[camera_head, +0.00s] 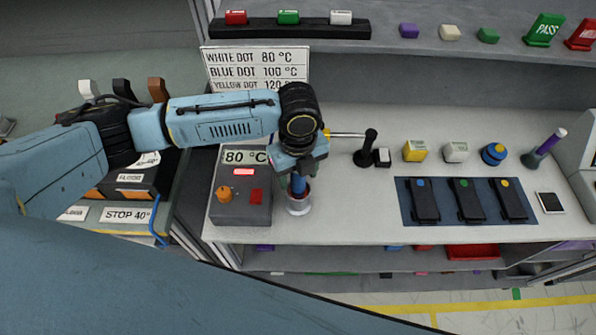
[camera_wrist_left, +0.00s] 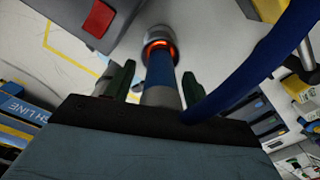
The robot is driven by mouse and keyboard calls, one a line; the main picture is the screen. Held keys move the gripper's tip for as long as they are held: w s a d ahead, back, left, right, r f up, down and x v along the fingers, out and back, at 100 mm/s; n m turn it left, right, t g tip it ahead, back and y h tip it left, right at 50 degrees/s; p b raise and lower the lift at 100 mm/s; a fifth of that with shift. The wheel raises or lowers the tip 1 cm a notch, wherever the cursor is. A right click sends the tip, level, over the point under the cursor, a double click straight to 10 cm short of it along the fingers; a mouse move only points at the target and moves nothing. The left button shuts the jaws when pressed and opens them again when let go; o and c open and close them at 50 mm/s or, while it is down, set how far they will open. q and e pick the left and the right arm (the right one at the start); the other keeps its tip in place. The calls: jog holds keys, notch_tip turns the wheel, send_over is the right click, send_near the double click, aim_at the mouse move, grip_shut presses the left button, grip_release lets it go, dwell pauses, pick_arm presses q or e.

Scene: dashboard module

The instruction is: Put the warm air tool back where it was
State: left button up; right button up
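The warm air tool, a blue cylinder (camera_head: 299,186) with a grey end, stands upright with its lower end in a silver cup holder (camera_head: 298,208) beside the control box. In the left wrist view the tool (camera_wrist_left: 160,72) runs down to the holder (camera_wrist_left: 159,42), where an orange ring glows. My left gripper (camera_head: 298,180) is directly above the holder, pointing down. Its two green fingers (camera_wrist_left: 158,82) stand on either side of the tool, with a narrow gap showing on each side, so it looks open around it. My right gripper is not in view.
The control box (camera_head: 242,190) reads 80 °C with a red light and orange knob. A blue hose (camera_wrist_left: 255,70) passes close by my left gripper. A black stand (camera_head: 367,148) and a blue mat (camera_head: 447,200) with several black modules lie to the right.

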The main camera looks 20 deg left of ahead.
pick_arm(q)
notch_tip(320, 180, up, 12)
jog(key=shift+r+b, duration=0.15)
jog(key=shift+b, duration=0.15)
dwell(0.3)
